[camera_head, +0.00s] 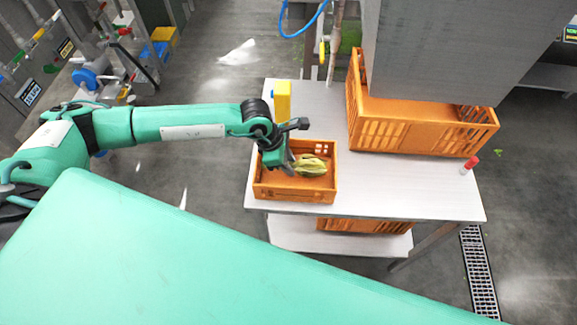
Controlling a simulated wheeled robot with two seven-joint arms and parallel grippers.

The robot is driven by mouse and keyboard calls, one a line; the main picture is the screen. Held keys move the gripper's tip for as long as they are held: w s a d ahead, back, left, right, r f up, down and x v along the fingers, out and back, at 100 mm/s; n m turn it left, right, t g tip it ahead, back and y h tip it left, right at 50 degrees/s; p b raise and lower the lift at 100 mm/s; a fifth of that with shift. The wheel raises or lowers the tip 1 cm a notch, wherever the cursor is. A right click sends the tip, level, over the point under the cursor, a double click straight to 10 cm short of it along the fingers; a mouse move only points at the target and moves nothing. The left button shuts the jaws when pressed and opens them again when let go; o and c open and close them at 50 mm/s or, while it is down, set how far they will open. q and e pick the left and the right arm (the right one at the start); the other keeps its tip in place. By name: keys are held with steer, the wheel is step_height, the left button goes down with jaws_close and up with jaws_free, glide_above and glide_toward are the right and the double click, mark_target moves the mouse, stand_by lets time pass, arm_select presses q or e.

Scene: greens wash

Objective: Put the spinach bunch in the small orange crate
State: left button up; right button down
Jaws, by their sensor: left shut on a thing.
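The small orange crate (293,195) stands near the left end of the metal table. A pale yellow-green leafy bunch (312,166), which I take to be the spinach bunch, shows inside the crate's outline. My left gripper (291,164) reaches in from the left over the crate and is shut on the left end of this bunch, which the fingers partly hide. I cannot tell whether the bunch touches the crate floor. My right gripper is not in view.
A large orange crate (402,137) stands at the back right of the table (405,195), under a grey block (440,50). A yellow container (283,100) stands behind the small crate. A red-capped bottle (469,165) is near the right edge. The table's front right is clear.

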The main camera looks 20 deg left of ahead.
arm_select(q)
step_height(320, 180, down, 3)
steer(key=shift+r, duration=0.15)
steer(key=shift+f+p, duration=0.3)
steer(key=shift+f, duration=0.25)
steer(key=o, duration=1)
steer(key=shift+r, duration=0.1)
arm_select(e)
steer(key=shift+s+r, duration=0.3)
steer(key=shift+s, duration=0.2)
arm_select(q)
steer(key=shift+r, duration=0.2)
steer(key=b+v, duration=0.2)
steer(key=v, duration=0.9)
steer(key=shift+s+a+r+b, duration=0.1)
steer(key=shift+a+r+b, duration=0.05)
steer(key=shift+r+b, duration=0.25)
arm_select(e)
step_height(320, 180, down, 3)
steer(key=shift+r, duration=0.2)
